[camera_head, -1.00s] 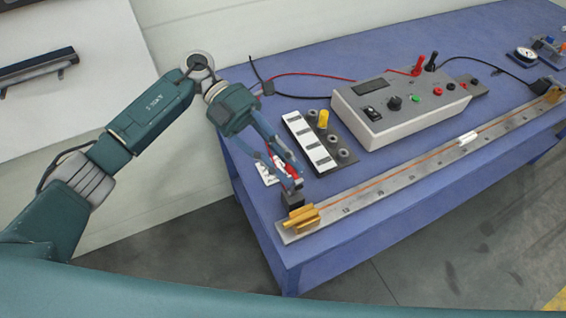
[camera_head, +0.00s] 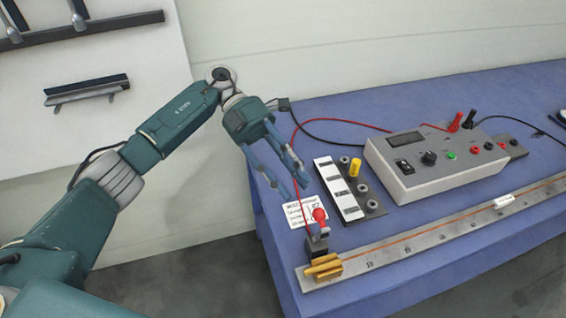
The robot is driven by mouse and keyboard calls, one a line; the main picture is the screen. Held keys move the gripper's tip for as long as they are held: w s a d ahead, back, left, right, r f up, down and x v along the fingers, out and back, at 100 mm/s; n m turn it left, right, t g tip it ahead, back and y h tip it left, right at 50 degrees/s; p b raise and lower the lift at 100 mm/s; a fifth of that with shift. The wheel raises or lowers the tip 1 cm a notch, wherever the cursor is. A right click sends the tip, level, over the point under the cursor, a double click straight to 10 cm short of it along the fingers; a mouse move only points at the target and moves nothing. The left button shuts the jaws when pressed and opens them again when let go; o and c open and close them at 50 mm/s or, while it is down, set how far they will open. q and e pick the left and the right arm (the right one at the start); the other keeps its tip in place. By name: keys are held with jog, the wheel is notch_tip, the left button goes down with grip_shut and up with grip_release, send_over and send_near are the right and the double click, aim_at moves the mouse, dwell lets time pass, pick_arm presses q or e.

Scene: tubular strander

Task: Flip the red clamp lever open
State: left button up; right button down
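The red clamp lever (camera_head: 320,214) stands up, its red end on top, on a black block (camera_head: 317,245) at the near left end of the metal rail (camera_head: 385,260). A brass clamp piece (camera_head: 324,268) sits just in front of the block. My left gripper (camera_head: 296,191) is open and empty. Its fingers point down and right, above and to the left of the lever, apart from it in the picture. My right gripper is not in view.
A white printed card (camera_head: 303,214) lies behind the lever. A strip with white labels (camera_head: 338,190) and a yellow knob (camera_head: 355,168) lies beyond it. A grey control box (camera_head: 435,165) with cables stands to the right on the blue table (camera_head: 345,110).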

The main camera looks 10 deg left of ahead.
pick_arm(q)
jog(key=shift+v, duration=2.2)
